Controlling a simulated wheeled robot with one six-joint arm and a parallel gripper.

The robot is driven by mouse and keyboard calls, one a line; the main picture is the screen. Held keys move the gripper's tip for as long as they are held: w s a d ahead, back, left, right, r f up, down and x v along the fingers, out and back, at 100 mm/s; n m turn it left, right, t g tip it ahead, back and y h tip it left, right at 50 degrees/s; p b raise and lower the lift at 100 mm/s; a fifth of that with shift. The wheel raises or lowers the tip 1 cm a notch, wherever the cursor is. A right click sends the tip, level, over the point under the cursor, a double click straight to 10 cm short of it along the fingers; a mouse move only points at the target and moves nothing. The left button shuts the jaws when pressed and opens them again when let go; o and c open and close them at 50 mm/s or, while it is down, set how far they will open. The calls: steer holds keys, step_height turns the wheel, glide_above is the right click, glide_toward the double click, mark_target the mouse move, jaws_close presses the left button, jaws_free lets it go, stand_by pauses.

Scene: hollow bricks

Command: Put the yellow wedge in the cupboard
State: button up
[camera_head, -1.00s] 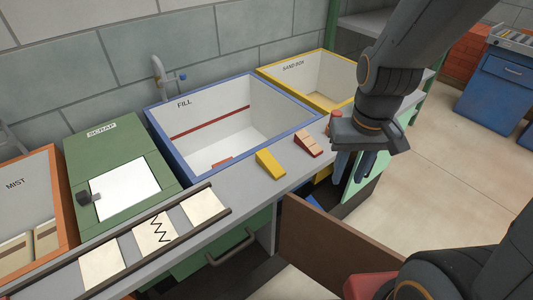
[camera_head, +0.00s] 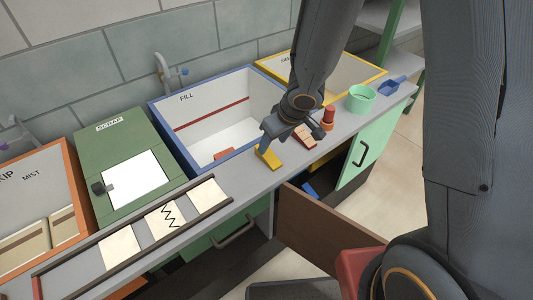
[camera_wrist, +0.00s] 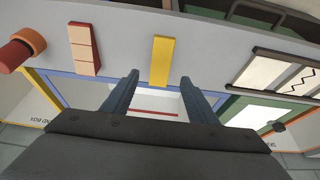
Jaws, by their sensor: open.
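The yellow wedge (camera_head: 268,158) lies on the grey counter in front of the blue-rimmed FILL basin. In the wrist view the wedge (camera_wrist: 161,62) lies just beyond and between the two fingertips. My gripper (camera_head: 289,142) is open and empty, close to the wedge and partly overlapping it in the head view; it also shows in the wrist view (camera_wrist: 159,78). I cannot tell its exact height above the counter. Under the counter is an open cupboard space with a pale green door (camera_head: 366,152) and blue and yellow things inside; my arm hides part of this area.
A red-brown stepped block (camera_head: 304,137), a red-orange cylinder (camera_head: 328,117), a mint ring-shaped pot (camera_head: 360,98) and a blue scoop (camera_head: 392,86) stand right of the wedge. A brown panel (camera_head: 322,222) juts out below the counter. A framed tile strip (camera_head: 163,220) lies left.

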mark_target(268, 156)
steer(key=shift+w+b+x, duration=0.1)
steer(key=shift+b+x, duration=1)
steer(key=shift+x, duration=0.85)
steer(key=shift+w+b+x, duration=0.15)
steer(key=shift+b+x, duration=0.95)
steer(key=shift+x, duration=0.85)
steer(key=shift+a+r, duration=0.15)
steer(key=shift+r, duration=0.05)
steer(key=c, duration=1.3)
steer(key=shift+r, duration=0.15)
